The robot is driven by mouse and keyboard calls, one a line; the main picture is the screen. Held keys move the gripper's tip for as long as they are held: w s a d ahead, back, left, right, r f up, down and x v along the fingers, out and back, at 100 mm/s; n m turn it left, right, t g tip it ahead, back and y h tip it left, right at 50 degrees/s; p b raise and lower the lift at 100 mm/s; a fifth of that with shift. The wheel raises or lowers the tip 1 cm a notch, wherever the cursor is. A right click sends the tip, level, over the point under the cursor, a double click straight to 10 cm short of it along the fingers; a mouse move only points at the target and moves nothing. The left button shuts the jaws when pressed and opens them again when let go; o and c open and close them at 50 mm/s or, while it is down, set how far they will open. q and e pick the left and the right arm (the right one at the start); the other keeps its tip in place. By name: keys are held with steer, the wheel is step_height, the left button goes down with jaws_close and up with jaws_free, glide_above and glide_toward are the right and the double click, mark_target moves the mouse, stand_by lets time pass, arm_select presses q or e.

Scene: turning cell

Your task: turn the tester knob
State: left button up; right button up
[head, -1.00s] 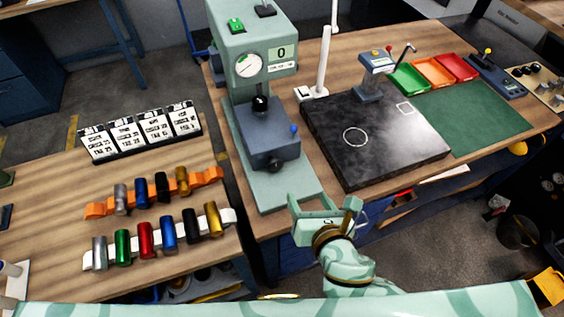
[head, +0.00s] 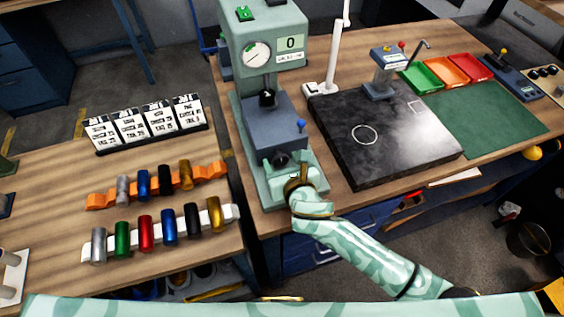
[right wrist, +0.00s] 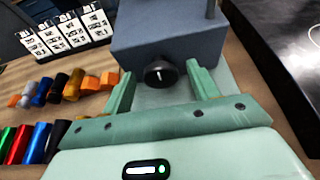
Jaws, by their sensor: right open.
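The tester (head: 262,60) is a pale green machine with a round dial and a display reading 0. Its black knob (head: 281,159) sits low on the front of the blue-grey block (head: 275,125). The knob also shows in the right wrist view (right wrist: 160,73), with a white mark on its face. My right gripper (right wrist: 163,85) is open, with one finger on each side of the knob in that view. In the head view the right gripper (head: 287,168) is just in front of the knob, partly hidden by its own wrist. Contact cannot be told. My left gripper is not in view.
A black stone plate (head: 385,145) lies to the right.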

steer(key=shift+w+a+f, duration=0.1)
steer(key=shift+w, duration=0.2)
steer(key=c, duration=0.9)
steer(key=shift+c, duration=0.2)
